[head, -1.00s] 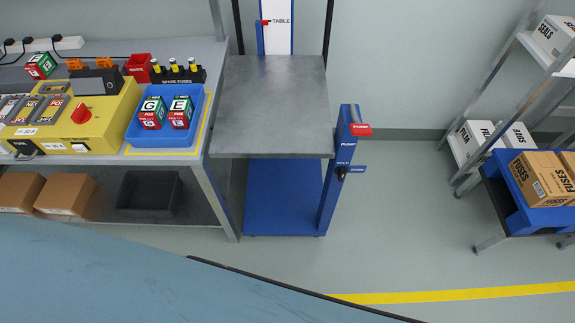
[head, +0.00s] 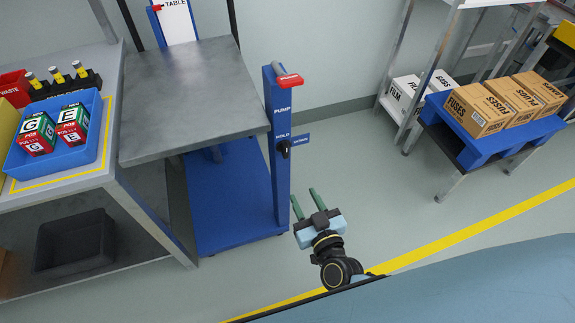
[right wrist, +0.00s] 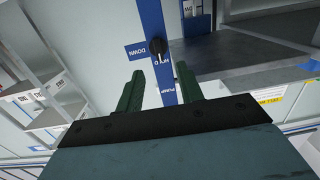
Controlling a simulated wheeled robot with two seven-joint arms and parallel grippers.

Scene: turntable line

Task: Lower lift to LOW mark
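The lift is a blue frame with a grey steel platform (head: 190,95) and a blue base (head: 235,200). Its blue post (head: 280,180) carries a red pump handle (head: 289,81) on top and a black valve knob (head: 284,148) beside HOLD and DOWN labels. The mast at the back has a white TABLE scale with a red pointer (head: 157,7); the LOW mark is not visible. My right gripper (head: 304,203) is open and empty, below and right of the knob. In the right wrist view the knob (right wrist: 158,46) lies ahead, beyond the open green fingers. My left gripper is out of view.
A blue pallet table (head: 470,145) with cartons and a shelf with white boxes (head: 402,95) stand at right. The floor between the post and the pallet table is clear.

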